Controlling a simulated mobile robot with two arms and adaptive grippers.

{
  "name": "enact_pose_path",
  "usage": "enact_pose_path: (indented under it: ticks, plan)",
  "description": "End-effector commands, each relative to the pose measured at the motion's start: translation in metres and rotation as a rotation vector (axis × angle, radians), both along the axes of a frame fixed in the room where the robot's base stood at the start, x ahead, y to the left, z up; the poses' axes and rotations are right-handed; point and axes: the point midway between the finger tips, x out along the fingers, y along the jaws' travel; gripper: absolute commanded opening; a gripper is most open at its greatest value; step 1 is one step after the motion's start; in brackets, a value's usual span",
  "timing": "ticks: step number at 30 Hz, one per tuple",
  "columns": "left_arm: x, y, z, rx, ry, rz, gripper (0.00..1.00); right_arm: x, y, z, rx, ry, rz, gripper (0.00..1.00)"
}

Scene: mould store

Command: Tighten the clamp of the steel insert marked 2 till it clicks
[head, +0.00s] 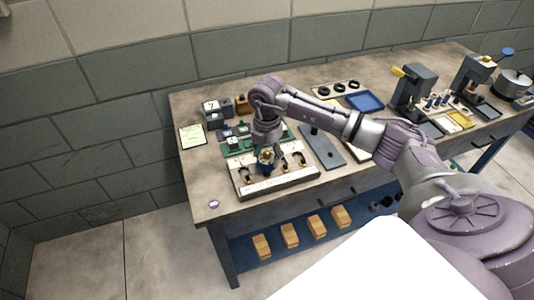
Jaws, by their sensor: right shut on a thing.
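A pale-fronted rack (277,187) stands near the left front of the bench. Several small dark and brass-coloured clamp pieces stand in a row on it. My right gripper (266,157) points down over this row and is shut on a small yellow and dark blue piece (266,167), second from the left. The gripper covers part of this piece. Marks on the inserts are too small to read, so I cannot tell which one is marked 2. My left gripper is not in view.
Behind the rack lie green-topped blocks (233,143) and a grey block marked 7 (211,107). A grey plate with a post (321,148) lies to the right. Farther right are a blue tray (365,101) and a press (413,88). The bench's front left corner is mostly clear.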

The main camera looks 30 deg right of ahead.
Motion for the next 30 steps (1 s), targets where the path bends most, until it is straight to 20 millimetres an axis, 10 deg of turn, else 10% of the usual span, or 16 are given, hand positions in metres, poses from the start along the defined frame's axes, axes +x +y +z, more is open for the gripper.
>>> enact_pose_path:
  ticks: [30]
  plan:
    - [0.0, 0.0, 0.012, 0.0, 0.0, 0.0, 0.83, -0.004, 0.002, -0.005, -0.001, 0.012, -0.281, 0.18]
